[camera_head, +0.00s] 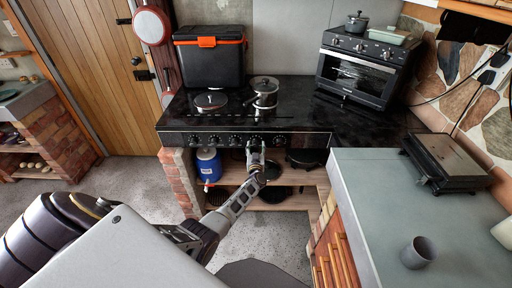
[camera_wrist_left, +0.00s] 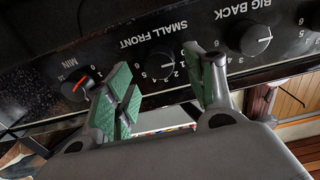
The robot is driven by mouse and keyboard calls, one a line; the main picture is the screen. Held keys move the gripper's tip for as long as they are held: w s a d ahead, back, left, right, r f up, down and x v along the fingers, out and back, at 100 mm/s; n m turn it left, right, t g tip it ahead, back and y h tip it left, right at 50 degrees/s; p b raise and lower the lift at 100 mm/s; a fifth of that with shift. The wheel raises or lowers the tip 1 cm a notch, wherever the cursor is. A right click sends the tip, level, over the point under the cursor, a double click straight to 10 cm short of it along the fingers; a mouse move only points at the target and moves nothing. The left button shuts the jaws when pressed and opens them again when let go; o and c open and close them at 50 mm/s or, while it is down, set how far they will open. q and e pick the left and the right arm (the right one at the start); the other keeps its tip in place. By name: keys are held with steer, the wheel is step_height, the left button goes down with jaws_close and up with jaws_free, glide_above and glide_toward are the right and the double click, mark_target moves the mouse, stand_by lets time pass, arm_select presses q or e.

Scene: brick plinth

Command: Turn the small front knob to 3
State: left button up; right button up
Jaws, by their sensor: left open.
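The small front knob (camera_wrist_left: 160,66) is a dark round knob on the black control panel, under the label "SMALL FRONT" in the left wrist view. Digits ring it; I cannot read its exact setting. My left gripper (camera_wrist_left: 163,84) is open, with its green-padded fingers on either side of the knob in the picture. I cannot tell whether they touch it. In the head view my left gripper (camera_head: 255,146) is at the front of the cooktop (camera_head: 310,115) and hides part of the knob row. My right gripper is not in view.
The "BIG BACK" knob (camera_wrist_left: 249,39) and a red-marked knob (camera_wrist_left: 78,86) by "MIN" flank the small front knob closely. A saucepan (camera_head: 264,96) and a lid (camera_head: 210,101) are on the cooktop. A grey-green counter (camera_head: 390,185) stands at right, with a mug (camera_head: 418,252).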

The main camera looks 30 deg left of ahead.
arm_select(q)
steer(key=shift+b+x, duration=0.35)
steer(key=shift+x, duration=0.75)
steer(key=shift+c, duration=0.3)
steer(key=c, duration=1)
